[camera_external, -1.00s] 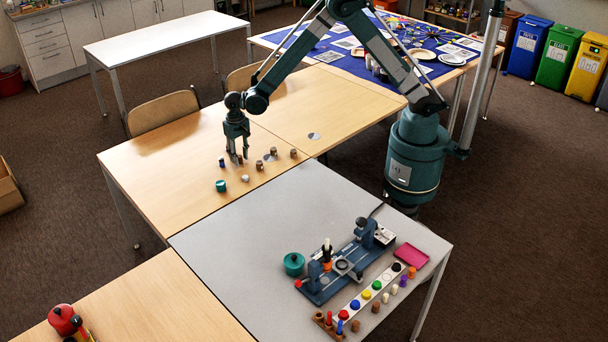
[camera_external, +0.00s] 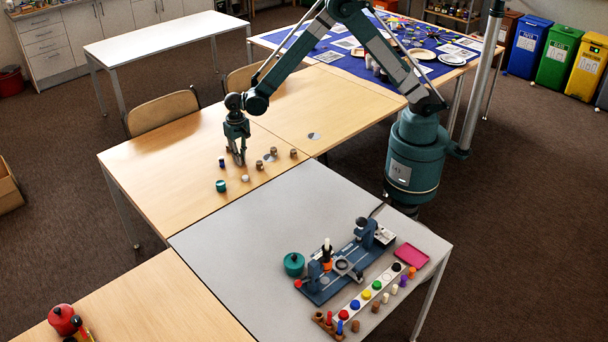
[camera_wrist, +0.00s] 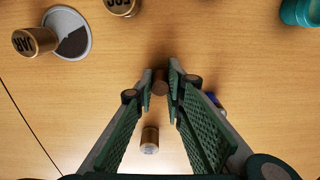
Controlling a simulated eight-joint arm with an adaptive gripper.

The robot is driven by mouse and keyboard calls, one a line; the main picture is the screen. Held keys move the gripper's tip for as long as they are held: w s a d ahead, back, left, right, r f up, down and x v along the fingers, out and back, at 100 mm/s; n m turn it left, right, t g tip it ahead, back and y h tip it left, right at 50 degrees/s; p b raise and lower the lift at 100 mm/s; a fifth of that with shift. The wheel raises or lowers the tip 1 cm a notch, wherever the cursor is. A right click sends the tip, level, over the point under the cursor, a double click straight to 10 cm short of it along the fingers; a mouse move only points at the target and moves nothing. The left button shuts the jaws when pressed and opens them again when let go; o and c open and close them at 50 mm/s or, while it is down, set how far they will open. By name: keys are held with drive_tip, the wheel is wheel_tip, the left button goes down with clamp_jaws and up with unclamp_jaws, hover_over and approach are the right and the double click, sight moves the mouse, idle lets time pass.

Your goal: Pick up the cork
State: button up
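The small dark brown cork (camera_wrist: 160,84) stands between my fingertips in the wrist view, with a fingertip close against each side. My gripper (camera_wrist: 160,74) looks shut on it at table height. In the external view my gripper (camera_external: 240,162) points down at the left wooden table and mostly hides the cork. Whether the cork has left the table cannot be told.
A blue piece (camera_wrist: 216,102) is partly behind the right finger. A teal pot (camera_external: 221,186), a white piece (camera_external: 245,178) and brown labelled cylinders (camera_external: 293,153) stand nearby.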

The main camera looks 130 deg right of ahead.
drive_tip(key=shift+r, duration=0.1)
drive_tip(key=shift+r+p, duration=0.9)
drive_tip(key=shift+r, duration=4.05)
